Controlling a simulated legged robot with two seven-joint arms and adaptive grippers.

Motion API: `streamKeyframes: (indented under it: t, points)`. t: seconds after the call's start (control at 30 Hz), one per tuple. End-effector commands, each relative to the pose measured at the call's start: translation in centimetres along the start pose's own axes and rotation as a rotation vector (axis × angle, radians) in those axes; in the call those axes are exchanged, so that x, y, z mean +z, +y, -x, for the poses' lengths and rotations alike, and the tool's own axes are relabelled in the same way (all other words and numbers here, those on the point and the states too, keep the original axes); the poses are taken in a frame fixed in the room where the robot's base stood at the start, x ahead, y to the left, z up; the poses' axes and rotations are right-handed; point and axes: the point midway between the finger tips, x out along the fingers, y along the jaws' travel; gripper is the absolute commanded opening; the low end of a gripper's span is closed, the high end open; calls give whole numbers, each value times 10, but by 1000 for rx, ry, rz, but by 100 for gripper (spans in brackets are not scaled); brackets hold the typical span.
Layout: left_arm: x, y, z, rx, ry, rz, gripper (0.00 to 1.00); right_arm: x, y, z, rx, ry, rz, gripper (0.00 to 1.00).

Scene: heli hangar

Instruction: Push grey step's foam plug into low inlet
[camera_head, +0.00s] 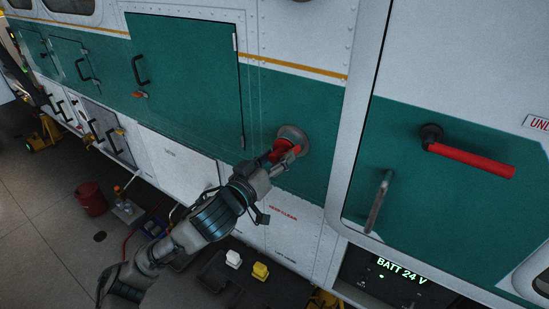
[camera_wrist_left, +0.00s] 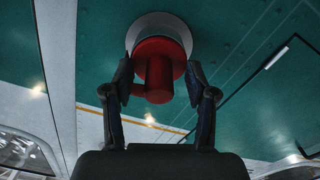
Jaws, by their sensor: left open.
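A red plug (camera_head: 276,152) with a round flange and a short stub is at the grey round inlet ring (camera_head: 294,134) on the green panel. In the left wrist view the red plug (camera_wrist_left: 154,88) stands in front of the pale inlet ring (camera_wrist_left: 160,20). How deep it sits cannot be told. My left gripper (camera_head: 285,157) is open, with its fingertips on either side of the plug's stub. In the left wrist view a gap shows between the fingers (camera_wrist_left: 159,76) and the stub. My right gripper is out of view. I cannot make out a grey step for certain.
A red-handled bar (camera_head: 470,160) and a metal door handle (camera_head: 378,202) stick out at the right. A dark tray (camera_head: 216,272) below holds a white block (camera_head: 233,259) and a yellow block (camera_head: 260,271). A red bucket (camera_head: 91,199) stands on the floor at the left.

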Motion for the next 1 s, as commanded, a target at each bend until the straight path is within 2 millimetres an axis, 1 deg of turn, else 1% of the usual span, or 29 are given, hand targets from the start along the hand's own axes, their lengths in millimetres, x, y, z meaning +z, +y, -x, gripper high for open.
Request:
streamKeyframes:
  t: [0.07, 0.17, 0.27, 0.5, 0.6, 0.7, 0.83, 0.93, 1.0]
  points:
    - [0, 0, 1, 0, 0, 0, 57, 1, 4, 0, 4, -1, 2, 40]
    - [0, 0, 8, 2, 0, 0, 57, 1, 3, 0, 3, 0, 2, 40]
    - [0, -1, 24, 1, 0, 1, 57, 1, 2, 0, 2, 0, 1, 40]
    - [0, -2, 79, 1, 2, 1, 57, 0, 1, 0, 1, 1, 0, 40]
    - [0, -3, 97, 0, 1, 0, 57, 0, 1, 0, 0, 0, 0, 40]
    - [0, -3, 110, 0, 0, 2, 57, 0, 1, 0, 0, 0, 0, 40]
    - [1, -3, 118, -1, -2, 2, 57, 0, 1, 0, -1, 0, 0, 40]
    - [2, -2, 119, -2, -3, 2, 57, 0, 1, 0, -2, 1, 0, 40]
    - [7, -6, 118, -8, -9, 3, 57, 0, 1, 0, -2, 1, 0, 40]
